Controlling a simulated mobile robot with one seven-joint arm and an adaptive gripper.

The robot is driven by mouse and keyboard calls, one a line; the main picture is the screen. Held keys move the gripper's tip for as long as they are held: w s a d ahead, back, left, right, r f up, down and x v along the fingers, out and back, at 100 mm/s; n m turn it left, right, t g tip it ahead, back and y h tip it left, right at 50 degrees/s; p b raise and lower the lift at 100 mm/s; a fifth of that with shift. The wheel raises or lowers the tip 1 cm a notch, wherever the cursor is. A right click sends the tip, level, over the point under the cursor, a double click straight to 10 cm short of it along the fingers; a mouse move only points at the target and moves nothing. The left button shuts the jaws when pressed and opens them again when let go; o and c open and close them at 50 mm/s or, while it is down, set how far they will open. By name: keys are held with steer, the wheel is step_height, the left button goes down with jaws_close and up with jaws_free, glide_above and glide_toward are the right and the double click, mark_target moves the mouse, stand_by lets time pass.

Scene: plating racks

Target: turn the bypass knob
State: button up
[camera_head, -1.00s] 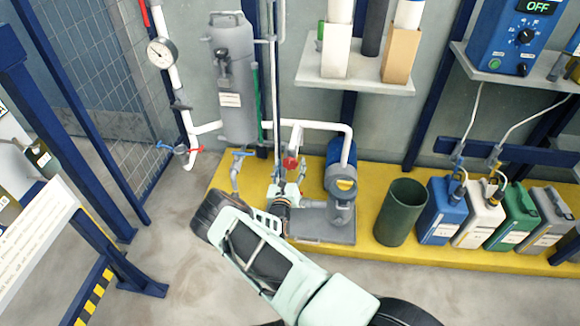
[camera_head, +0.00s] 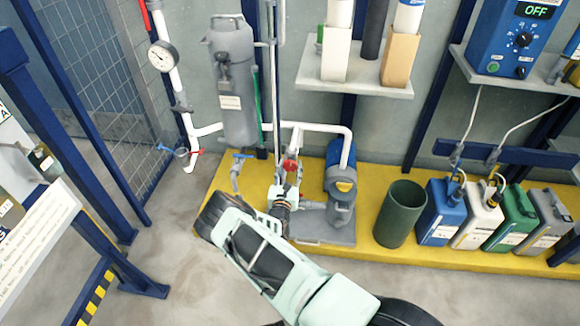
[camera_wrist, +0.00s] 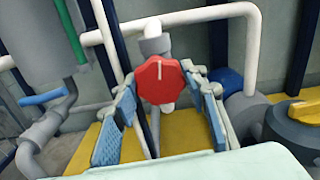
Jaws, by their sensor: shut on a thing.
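The bypass knob, which I take to be the red lobed knob (camera_wrist: 161,82) with a short white mark near its top, faces me in the middle of the wrist view. In the head view it is a small red spot (camera_head: 290,165) on the pipework left of the blue pump. My gripper (camera_wrist: 160,76) has one blue-padded finger on each side of the knob, with the fingertips at its left and right edges, and is shut on it. In the head view my gripper (camera_head: 288,184) reaches up to the knob, and the contact is too small to make out.
A blue-handled valve (camera_wrist: 46,96) is at the left, and a white pipe (camera_wrist: 190,15) passes above and right of the knob. The pump (camera_head: 341,178) stands close on the right. A green bin (camera_head: 401,214) and several canisters are farther right.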

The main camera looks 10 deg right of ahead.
steer(key=m+p, duration=0.2)
steer(key=m, duration=0.3)
steer(key=shift+m, duration=0.3)
stand_by(0.4)
steer(key=o, duration=1.2)
steer(key=shift+c, duration=0.2)
steer(key=shift+s, duration=0.1)
steer(key=v, duration=1.2)
